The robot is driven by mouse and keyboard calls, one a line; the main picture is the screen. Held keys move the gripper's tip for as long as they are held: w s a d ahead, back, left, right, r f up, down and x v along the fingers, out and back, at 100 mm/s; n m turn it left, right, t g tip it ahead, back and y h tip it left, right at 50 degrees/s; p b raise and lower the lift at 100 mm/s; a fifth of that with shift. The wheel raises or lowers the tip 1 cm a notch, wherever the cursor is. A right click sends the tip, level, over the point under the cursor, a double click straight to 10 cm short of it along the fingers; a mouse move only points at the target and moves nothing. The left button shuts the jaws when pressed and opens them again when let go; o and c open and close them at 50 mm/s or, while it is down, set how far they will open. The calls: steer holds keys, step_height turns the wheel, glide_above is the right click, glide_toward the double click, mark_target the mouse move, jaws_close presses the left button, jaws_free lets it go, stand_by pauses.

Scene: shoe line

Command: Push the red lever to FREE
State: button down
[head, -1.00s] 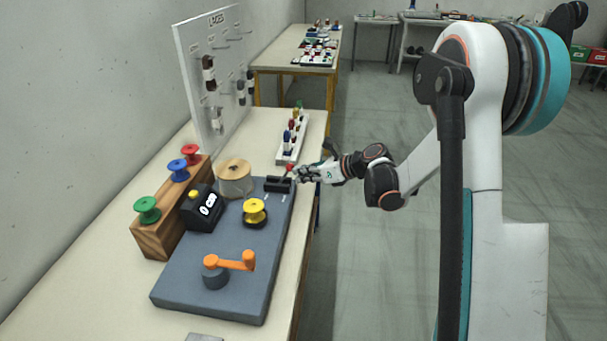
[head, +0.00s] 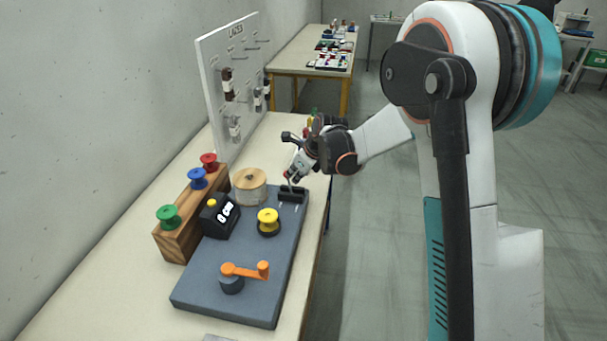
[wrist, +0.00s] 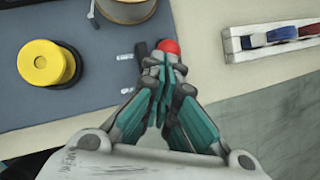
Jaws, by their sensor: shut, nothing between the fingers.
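The red lever's round knob (wrist: 168,46) shows in the wrist view, just beyond my fingertips. Its shaft is mostly hidden behind the fingers. The lever's black slotted block (head: 291,195) stands at the far right corner of the grey base (head: 205,295). Pale marks lie on the base beside it, too small to read. My gripper (wrist: 163,68) is shut and empty, with its tips right at the knob; I cannot tell whether they touch. In the head view my gripper (head: 289,176) is low above the block, and the knob is hard to make out.
A wooden rack (head: 190,231) of coloured spools is at left. A white tray (wrist: 275,41) lies right of the gripper.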

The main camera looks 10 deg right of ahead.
steer(key=shift+w+a, duration=0.35)
steer(key=shift+a, duration=0.4)
steer(key=shift+w+a, duration=0.3)
steer(key=shift+a, duration=0.45)
